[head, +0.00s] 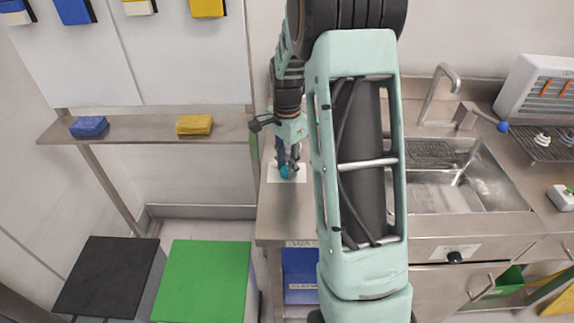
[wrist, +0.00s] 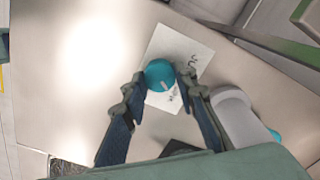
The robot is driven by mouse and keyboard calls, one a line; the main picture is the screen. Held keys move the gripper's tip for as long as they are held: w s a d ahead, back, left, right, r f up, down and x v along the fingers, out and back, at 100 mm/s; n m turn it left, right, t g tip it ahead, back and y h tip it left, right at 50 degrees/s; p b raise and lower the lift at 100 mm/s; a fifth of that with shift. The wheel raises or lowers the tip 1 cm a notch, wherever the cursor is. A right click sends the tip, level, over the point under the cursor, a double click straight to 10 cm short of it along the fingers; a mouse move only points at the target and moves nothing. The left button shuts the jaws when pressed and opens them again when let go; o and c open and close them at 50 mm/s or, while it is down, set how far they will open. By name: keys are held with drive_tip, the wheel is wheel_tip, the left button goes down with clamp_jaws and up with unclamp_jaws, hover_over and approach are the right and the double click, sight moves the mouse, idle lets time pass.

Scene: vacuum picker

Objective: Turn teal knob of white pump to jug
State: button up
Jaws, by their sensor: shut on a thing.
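The teal knob (wrist: 160,75) sits on a white label card (wrist: 186,50) with partly hidden dark lettering. A pale line marks the knob's face. My gripper (wrist: 162,82) has its two dark fingers on either side of the knob and is shut on it. In the head view the teal knob (head: 285,172) shows below my gripper (head: 288,163), over the steel counter. A pale rounded body (wrist: 238,118), perhaps the white pump, stands right of the fingers in the wrist view. I cannot make out a jug, and my arm hides part of the counter.
A second teal piece (wrist: 274,135) shows beside the pale body. A sink (head: 470,180) with a tap (head: 440,85) lies right of my arm. A shelf (head: 145,128) with blue and yellow packs is at the left. Black and green lids (head: 205,280) stand below it.

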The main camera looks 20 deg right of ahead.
sight(286, 169)
drive_tip(key=n, duration=0.6)
drive_tip(key=shift+n, duration=0.4)
drive_tip(key=n, duration=0.6)
drive_tip(key=shift+w, duration=0.1)
drive_tip(key=o, duration=1.2)
drive_tip(key=shift+c, duration=0.2)
drive_tip(key=shift+r, duration=0.1)
wheel_tip(286, 169, up, 12)
drive_tip(key=shift+a, duration=0.1)
